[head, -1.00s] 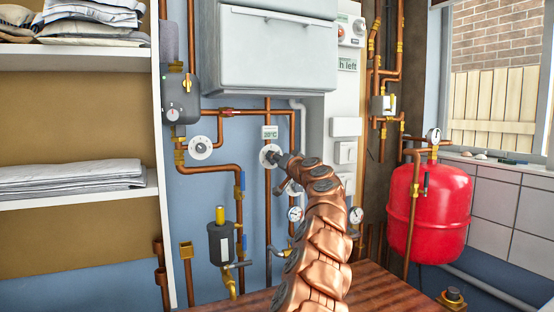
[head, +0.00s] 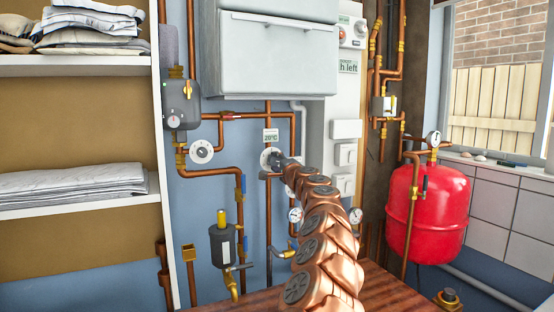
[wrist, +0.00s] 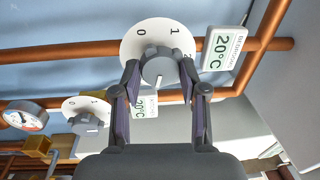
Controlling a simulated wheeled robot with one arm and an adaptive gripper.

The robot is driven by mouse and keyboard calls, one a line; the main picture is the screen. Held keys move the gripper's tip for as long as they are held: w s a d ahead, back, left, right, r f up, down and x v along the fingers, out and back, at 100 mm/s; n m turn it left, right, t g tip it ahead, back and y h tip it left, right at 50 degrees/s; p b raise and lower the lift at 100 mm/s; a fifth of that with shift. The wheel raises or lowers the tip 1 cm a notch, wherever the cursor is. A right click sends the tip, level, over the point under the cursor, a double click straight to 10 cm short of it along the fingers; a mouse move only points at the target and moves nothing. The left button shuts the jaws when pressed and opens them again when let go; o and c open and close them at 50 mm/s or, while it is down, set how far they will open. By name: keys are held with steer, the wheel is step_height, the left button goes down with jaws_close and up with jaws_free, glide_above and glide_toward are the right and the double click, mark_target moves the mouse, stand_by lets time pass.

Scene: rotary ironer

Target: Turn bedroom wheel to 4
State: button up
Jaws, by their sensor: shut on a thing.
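A white wheel (wrist: 140,42) with a grey centre knob (wrist: 160,72) is in the upper middle of the wrist view. Its marks 0 and 1 are readable, and a 2 is partly covered by a finger; the rest of the scale is hidden. My gripper (wrist: 158,76) is shut on the knob, one finger on each side. A label (wrist: 224,48) beside the wheel shows 20°C; its small name is too small to read surely. In the head view the wheel (head: 267,158) is on the blue wall under its label (head: 271,135), with my gripper (head: 281,161) at it.
A second white dial (wrist: 85,113) and a pressure gauge (wrist: 23,115) are nearby in the wrist view. Copper pipes (head: 210,172) run around the wheel. A white cabinet (head: 275,50) is above, and a red tank (head: 428,210) stands right.

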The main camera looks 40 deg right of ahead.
steer(key=shift+m+h+p, duration=0.4)
steer(key=shift+m+p, duration=0.5)
steer(key=shift+m, duration=0.9)
steer(key=shift+f, duration=0.1)
steer(key=o, duration=1.1)
steer(key=shift+o, duration=0.2)
